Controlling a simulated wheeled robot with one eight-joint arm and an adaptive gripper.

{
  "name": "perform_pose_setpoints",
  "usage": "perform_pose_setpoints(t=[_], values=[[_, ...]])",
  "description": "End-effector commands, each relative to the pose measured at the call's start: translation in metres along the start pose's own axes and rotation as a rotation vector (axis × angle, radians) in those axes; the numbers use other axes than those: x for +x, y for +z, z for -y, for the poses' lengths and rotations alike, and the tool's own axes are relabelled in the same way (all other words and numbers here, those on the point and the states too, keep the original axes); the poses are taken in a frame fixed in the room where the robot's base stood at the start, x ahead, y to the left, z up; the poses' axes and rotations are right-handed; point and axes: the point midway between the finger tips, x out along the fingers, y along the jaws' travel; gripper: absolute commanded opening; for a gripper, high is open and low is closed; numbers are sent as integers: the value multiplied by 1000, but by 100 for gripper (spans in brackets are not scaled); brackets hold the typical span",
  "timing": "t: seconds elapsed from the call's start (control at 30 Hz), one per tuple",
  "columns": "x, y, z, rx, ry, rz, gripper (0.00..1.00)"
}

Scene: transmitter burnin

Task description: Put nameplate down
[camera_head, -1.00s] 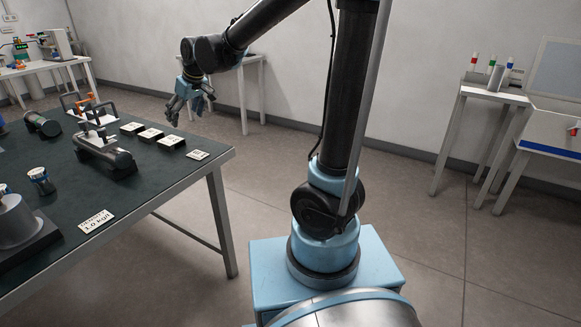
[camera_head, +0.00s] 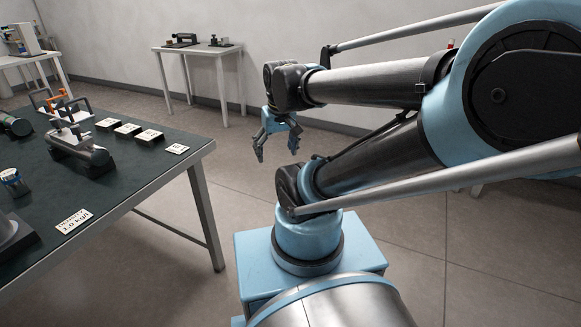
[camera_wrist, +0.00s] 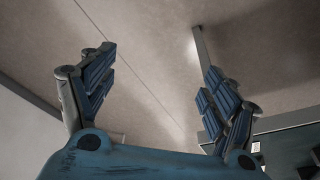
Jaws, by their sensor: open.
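A small white plate with dark print (camera_head: 177,149), which looks like the nameplate, lies flat on the dark table top (camera_head: 140,178) near its right corner. It is in line with several black blocks with white labelled tops (camera_head: 149,136). My gripper (camera_head: 278,152) hangs fingers down, to the right of the table's edge and over the floor. It is apart from the plate. In the wrist view my gripper (camera_wrist: 160,62) is wide open, with only floor between its fingers. The nameplate is not clearly visible there.
A larger white card reading 1.0 kg/l (camera_head: 74,221) lies at the table's front edge. A grey cylindrical device (camera_head: 80,154) stands behind it. A small white table (camera_head: 198,48) with devices stands at the back wall. The floor around my gripper is clear.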

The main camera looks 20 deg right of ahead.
Motion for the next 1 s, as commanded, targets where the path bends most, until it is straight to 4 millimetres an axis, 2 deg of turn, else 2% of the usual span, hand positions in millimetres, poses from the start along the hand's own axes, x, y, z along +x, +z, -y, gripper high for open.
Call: perform_pose_setpoints(t=[0.03, 0.1, 0.2, 0.3, 0.7, 0.8, 0.83, 1.0], values=[[5, 15, -6, 30, 9, 10, 80], [12, 32, -12, 64, 19, 24, 80], [18, 50, -24, 99, 29, 38, 80], [22, 60, -27, 118, 34, 46, 80], [23, 62, -28, 124, 35, 48, 80], [23, 62, -28, 123, 35, 48, 100], [23, 62, -28, 123, 35, 48, 98], [29, 54, -29, 123, 34, 60, 59]])
